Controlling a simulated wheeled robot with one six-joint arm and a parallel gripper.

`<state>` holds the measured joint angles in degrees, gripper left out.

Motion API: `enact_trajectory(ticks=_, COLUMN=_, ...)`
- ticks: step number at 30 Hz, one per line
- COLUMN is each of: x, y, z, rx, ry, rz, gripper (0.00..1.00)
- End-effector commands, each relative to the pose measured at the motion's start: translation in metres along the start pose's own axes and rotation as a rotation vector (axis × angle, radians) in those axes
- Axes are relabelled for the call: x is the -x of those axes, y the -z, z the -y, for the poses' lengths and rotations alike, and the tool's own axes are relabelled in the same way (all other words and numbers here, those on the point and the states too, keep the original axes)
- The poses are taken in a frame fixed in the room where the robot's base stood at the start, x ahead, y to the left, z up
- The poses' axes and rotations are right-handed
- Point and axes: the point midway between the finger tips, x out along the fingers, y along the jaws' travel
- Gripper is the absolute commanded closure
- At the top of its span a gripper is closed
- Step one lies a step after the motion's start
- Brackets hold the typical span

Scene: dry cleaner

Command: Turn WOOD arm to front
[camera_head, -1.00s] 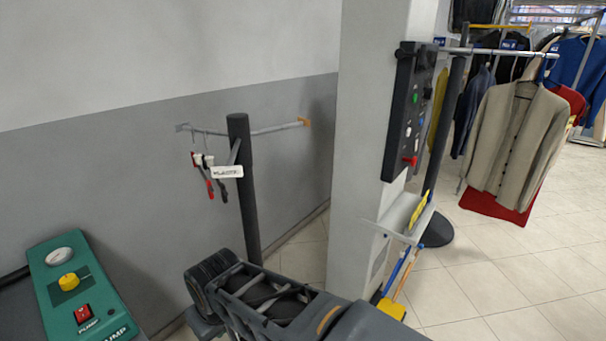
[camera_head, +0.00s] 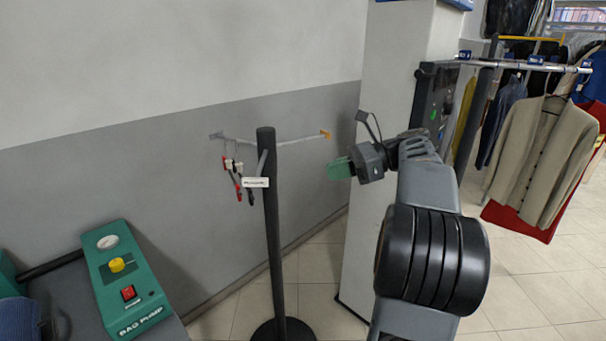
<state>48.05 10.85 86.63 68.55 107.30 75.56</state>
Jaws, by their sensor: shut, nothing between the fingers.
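A dark upright post (camera_head: 271,230) on a round base stands near the grey wall. A thin bar crosses near its top, with a grey-tipped arm (camera_head: 232,138) to the left and an orange-tipped arm (camera_head: 304,139) to the right. Another short arm near the post's top points toward me and bears a white label (camera_head: 256,183). The label is too small to read now, and I cannot tell which arm is WOOD. Red and black clip hangers (camera_head: 238,181) hang on the left side. My gripper (camera_head: 334,170), with green fingers, is shut and empty, right of the orange tip.
A white pillar (camera_head: 391,80) with a dark control panel (camera_head: 434,100) stands behind my arm. A clothes rail (camera_head: 520,65) with a beige cardigan (camera_head: 541,150) is at the right. A green pump box (camera_head: 125,278) is at lower left. The floor around the post looks clear.

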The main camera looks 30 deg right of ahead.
Motion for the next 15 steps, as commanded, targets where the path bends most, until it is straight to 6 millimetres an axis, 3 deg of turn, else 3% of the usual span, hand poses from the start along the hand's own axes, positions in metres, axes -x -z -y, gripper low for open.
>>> enact_trajectory(ticks=15, x=-0.087, y=-0.002, z=0.000, rx=-0.007, ry=-0.002, rz=0.009, gripper=1.00)
